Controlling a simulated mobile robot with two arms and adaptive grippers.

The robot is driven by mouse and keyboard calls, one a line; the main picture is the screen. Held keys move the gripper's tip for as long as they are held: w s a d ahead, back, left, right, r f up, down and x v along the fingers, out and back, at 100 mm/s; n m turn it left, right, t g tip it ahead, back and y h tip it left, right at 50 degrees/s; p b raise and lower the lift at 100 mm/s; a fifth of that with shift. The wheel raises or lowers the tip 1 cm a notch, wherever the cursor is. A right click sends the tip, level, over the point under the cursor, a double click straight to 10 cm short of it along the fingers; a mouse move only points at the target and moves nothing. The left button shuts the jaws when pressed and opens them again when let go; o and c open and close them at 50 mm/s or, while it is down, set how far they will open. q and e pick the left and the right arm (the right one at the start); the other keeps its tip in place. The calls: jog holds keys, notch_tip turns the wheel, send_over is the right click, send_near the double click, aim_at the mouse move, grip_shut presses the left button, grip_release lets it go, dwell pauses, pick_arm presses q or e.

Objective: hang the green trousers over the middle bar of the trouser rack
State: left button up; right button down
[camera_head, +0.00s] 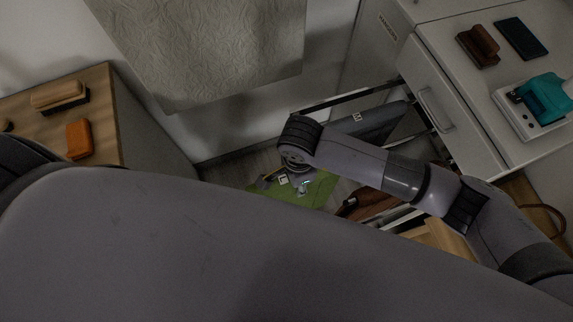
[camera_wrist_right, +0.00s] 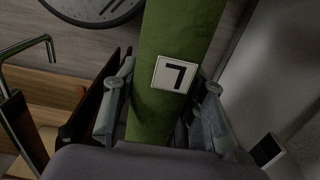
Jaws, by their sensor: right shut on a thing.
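The green trousers (camera_head: 302,192) hang below my right forearm in the head view, with a white tag on them. In the right wrist view the green trousers (camera_wrist_right: 165,60) run as a folded strip between the two fingers of my right gripper (camera_wrist_right: 160,112), which is shut on them. The trouser rack (camera_head: 345,97) is pulled out, with grey trousers (camera_head: 372,122) at its far side and brown trousers (camera_head: 372,203) at its near side. The middle bar is largely hidden behind my right arm. My left gripper is out of view; my left arm fills the foreground.
A white drawer cabinet (camera_head: 440,110) stands right of the rack. A teal item (camera_head: 545,98) on a white device, a brown brush and a dark wallet lie on top. A wooden-topped cabinet (camera_head: 100,90) stands at left. A patterned grey cloth (camera_head: 210,45) hangs at the back.

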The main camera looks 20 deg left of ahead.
aim_at(388, 146)
jog(key=shift+w+d+p, duration=0.25)
jog(key=shift+w+d, duration=0.75)
jog(key=shift+d, duration=0.25)
jog(key=shift+w+d+p, duration=0.25)
jog(key=shift+w+d, duration=0.7)
jog(key=shift+d, duration=0.3)
jog(key=shift+w+d+p, duration=0.25)
jog(key=shift+w+d, duration=0.75)
jog(key=shift+d, duration=0.25)
jog(key=shift+w+d, duration=0.85)
jog(key=shift+d, duration=0.2)
jog(key=shift+w+d, duration=0.8)
jog(key=shift+d, duration=0.25)
jog(key=shift+w+d, duration=0.85)
jog(key=shift+d, duration=0.2)
jog(key=shift+w+d, duration=1.1)
jog(key=shift+d, duration=0.3)
jog(key=shift+w+d, duration=1.05)
jog(key=shift+d, duration=0.35)
jog(key=shift+f+b, duration=0.5)
jog(key=shift+b, duration=0.15)
jog(key=c, duration=0.9)
grip_release()
